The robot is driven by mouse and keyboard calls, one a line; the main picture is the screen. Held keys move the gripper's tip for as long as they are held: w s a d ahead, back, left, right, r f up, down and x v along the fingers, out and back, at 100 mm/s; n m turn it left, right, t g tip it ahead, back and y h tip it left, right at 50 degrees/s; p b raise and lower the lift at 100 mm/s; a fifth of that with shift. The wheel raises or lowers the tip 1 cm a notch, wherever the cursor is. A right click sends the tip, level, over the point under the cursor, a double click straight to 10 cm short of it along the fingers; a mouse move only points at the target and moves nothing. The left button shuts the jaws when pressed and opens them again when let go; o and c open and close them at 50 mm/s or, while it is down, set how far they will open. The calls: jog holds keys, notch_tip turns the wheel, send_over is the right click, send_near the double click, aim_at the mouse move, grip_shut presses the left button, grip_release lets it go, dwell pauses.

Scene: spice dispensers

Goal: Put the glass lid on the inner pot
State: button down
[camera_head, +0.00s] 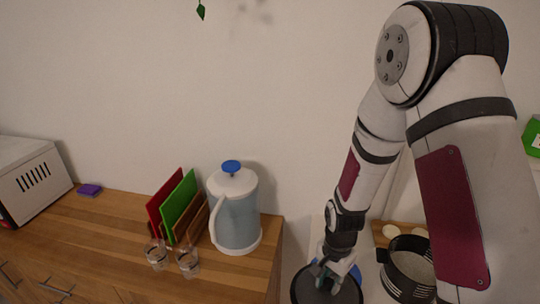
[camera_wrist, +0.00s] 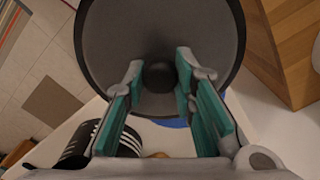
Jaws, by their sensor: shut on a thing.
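The glass lid (camera_head: 318,292) is a dark round disc with a rim, low in the head view and cut off by the bottom edge. In the wrist view the lid (camera_wrist: 215,40) fills the top middle, with its dark round knob (camera_wrist: 159,78) between my fingers. My gripper (camera_head: 330,272) is shut on the lid's knob; its teal finger pads show in the wrist view (camera_wrist: 160,70). A black pot with pale slots (camera_head: 398,284), apparently the inner pot, stands right of the lid, partly hidden by my arm. It also shows in the wrist view (camera_wrist: 78,146), lower left.
A blue item (camera_head: 353,270) lies behind the lid. A wooden board with pale round pieces (camera_head: 391,231) is behind the pot. The wooden counter (camera_head: 120,225) on the left carries a white and blue jug (camera_head: 235,215), cutting boards (camera_head: 180,205) and two glasses (camera_head: 188,262).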

jog(key=w+d+r+n+b, duration=0.1)
jog(key=w+n, duration=0.4)
jog(key=w, duration=0.5)
jog(key=w+d+r+n+b, duration=0.1)
jog(key=w+n+b, duration=0.3)
jog(key=w, duration=0.7)
jog(key=shift+w+d+r+n+b, duration=0.15)
jog(key=shift+d+r+n+b, duration=0.2)
jog(key=shift+d, duration=0.45)
